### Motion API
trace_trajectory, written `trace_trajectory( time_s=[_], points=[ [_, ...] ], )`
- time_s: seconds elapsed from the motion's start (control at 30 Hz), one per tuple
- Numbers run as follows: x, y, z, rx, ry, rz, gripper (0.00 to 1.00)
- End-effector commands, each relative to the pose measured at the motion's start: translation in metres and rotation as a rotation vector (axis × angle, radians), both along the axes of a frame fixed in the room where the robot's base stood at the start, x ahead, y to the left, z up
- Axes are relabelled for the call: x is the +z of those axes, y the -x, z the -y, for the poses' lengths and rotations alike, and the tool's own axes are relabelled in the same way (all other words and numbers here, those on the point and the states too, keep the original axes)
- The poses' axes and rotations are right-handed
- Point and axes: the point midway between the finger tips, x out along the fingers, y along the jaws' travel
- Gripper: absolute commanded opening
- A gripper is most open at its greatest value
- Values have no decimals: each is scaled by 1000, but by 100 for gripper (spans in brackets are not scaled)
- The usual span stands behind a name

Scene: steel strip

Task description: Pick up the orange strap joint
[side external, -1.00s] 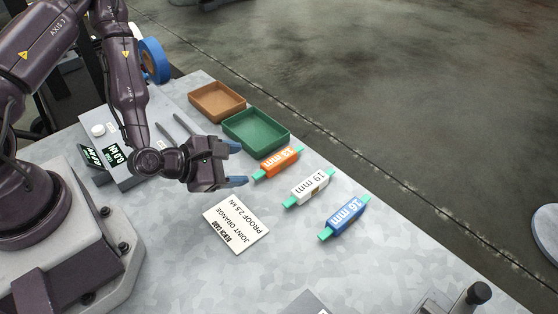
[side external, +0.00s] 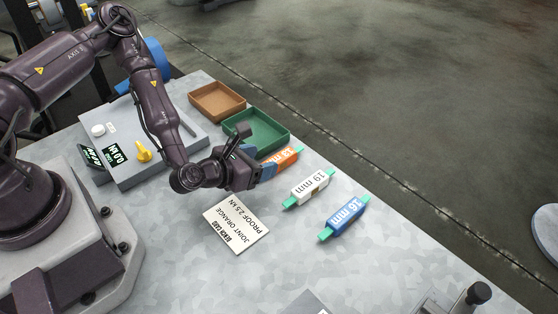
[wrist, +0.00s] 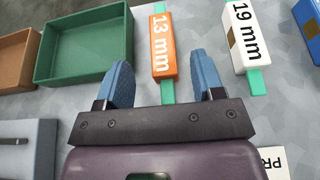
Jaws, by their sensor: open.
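The orange strap joint (wrist: 162,58), marked 13 mm, lies on the bench with green strap ends showing at both ends. In the side external view the orange joint (side external: 287,158) is partly hidden by my gripper (side external: 259,160). In the wrist view my gripper (wrist: 160,82) is open, with one blue finger on each side of the joint's near green end. A gap shows between each finger and the joint, and nothing is held. I cannot tell how high the fingertips are above the bench.
A white 19 mm joint (side external: 312,186) and a blue 16 mm joint (side external: 346,217) lie to the right. A green tray (side external: 284,143) and a brown tray (side external: 217,116) stand behind. A card (side external: 237,224) reads "JOINT ORANGE, PROOF 2.5 kN". A grey console (side external: 135,170) is at left.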

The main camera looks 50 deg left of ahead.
Motion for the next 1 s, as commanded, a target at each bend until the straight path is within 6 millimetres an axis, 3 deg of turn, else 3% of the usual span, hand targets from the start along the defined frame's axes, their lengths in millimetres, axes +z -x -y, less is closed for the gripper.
trace_trajectory(
  time_s=[0.3, 0.57, 0.6, 0.83, 1.0],
  points=[
    [-19, -39, 2, -1, -2, 0, 62],
    [-20, -42, 2, 0, -1, -1, 62],
    [-20, -42, 2, 0, -1, -1, 59],
    [-20, -42, 2, 0, -1, -1, 7],
    [-20, -42, 2, 0, -1, 0, 7]
  ],
)
